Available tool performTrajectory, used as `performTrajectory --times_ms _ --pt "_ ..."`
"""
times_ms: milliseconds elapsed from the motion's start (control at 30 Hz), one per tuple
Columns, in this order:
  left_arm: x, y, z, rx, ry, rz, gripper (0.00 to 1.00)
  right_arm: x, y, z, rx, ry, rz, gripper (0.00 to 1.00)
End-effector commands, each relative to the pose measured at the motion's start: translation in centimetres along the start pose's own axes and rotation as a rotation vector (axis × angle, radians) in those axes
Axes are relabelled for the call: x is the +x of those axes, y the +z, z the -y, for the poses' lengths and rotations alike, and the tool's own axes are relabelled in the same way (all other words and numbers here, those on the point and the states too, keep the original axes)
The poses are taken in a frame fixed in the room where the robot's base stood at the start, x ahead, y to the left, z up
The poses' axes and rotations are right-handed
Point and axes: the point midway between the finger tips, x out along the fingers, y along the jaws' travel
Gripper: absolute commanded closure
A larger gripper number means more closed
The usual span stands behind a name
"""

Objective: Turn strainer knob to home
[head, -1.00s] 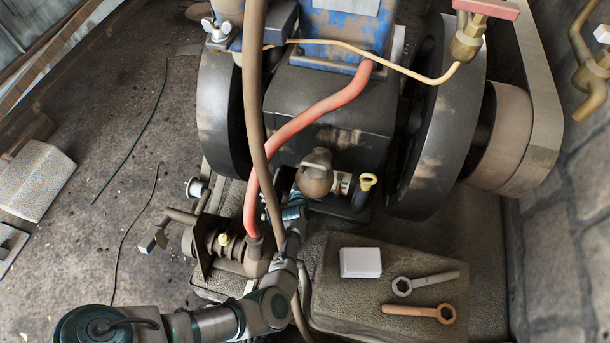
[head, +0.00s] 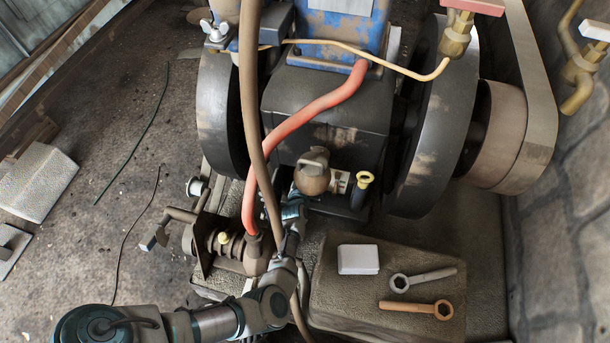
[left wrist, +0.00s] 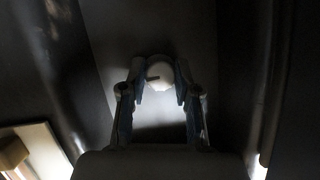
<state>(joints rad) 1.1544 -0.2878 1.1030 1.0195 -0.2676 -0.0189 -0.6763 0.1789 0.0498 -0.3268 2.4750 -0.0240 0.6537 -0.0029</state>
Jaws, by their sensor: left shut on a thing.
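The strainer knob (left wrist: 160,75) shows in the left wrist view as a pale round piece with a small dark notch. My left gripper (left wrist: 160,83) is shut on it, one finger on each side. In the head view my left gripper (head: 293,208) reaches up under the engine, close to the brown rounded fitting (head: 312,177). The brown hose and red hose pass close to it and the arm partly covers it. I cannot make out the knob in the head view. My right gripper is in neither view.
A red hose (head: 310,112) and a brown hose (head: 252,90) hang beside my left arm. Black flywheels (head: 430,135) flank the engine. A stone block (head: 360,290) at lower right carries a white box (head: 358,259) and two wrenches (head: 425,278).

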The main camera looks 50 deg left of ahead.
Motion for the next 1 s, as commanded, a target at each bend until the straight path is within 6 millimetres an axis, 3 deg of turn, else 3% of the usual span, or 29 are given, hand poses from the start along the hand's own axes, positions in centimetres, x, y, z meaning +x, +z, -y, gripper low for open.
performTrajectory --times_ms 567,600,700,1000 --pt "0.04 -0.6 -0.21 -0.001 0.003 -0.007 1.0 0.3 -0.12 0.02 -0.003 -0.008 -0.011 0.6" --pt "0.04 -0.6 -0.21 -0.001 0.003 -0.007 0.64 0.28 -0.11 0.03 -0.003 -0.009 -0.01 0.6" --pt "0.03 -0.5 -0.2 -0.001 0.002 -0.006 0.43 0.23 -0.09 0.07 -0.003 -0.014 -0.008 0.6" --pt "-0.03 -0.2 -0.11 0.0 0.002 -0.002 0.43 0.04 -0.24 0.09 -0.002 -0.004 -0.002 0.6"
